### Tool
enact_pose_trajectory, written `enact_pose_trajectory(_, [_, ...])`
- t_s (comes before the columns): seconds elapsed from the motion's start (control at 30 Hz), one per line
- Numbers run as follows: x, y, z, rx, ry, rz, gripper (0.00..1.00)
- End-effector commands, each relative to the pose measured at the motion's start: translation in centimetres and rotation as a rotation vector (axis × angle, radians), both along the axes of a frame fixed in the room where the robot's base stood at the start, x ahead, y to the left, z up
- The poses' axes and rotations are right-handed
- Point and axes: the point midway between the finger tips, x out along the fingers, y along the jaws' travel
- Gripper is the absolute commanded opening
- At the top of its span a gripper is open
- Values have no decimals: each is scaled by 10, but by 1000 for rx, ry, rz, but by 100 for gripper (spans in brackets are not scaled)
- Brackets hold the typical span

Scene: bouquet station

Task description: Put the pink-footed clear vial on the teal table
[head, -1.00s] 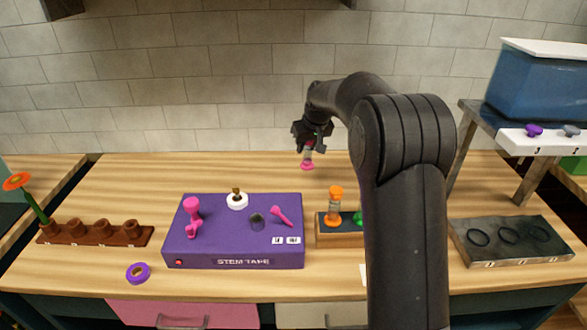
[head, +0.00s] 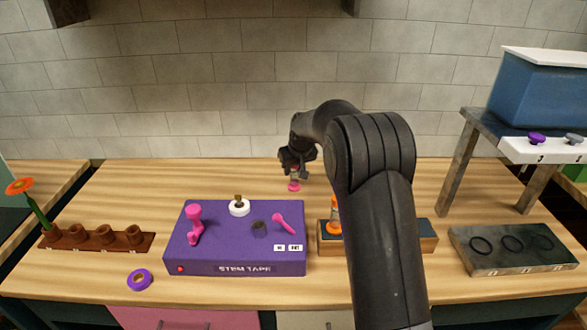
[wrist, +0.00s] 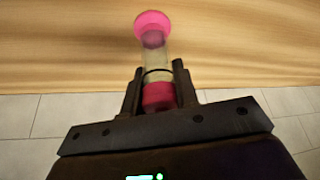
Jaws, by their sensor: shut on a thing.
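The pink-footed clear vial (wrist: 157,62) shows in the wrist view with a round pink foot, a clear body and a dark pink part between the fingers. My gripper (wrist: 158,84) is shut on it at the end away from the foot. In the head view my gripper (head: 296,166) hangs over the back of the wooden worktop, and the vial's pink foot (head: 293,187) points down below it. I cannot tell whether the foot touches the wood. No teal tabletop is plainly in view.
A purple stem tape box (head: 235,250) stands at centre front. A wooden block (head: 425,236) with an orange-footed vial (head: 334,229) is beside it, partly behind my arm. A brown holder (head: 95,240), a purple tape roll (head: 139,279) and a grey ring tray (head: 515,250) also lie around.

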Motion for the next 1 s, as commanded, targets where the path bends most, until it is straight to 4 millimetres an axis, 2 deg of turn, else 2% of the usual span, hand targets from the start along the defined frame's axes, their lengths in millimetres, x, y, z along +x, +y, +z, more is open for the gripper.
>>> enact_pose_trajectory(0.07, [0, 0, -2, 0, 0, 0, 0])
enact_pose_trajectory(0.1, [0, 0, -3, 0, 1, 0, 29])
enact_pose_trajectory(0.33, [0, 0, -2, 0, 1, 0, 48])
enact_pose_trajectory(0.67, [0, 0, 2, 0, -1, 0, 49])
enact_pose_trajectory(0.77, [-5, -2, 14, 0, -3, 0, 49])
enact_pose_trajectory(1.0, [-24, -11, 61, -1, -5, 0, 49])
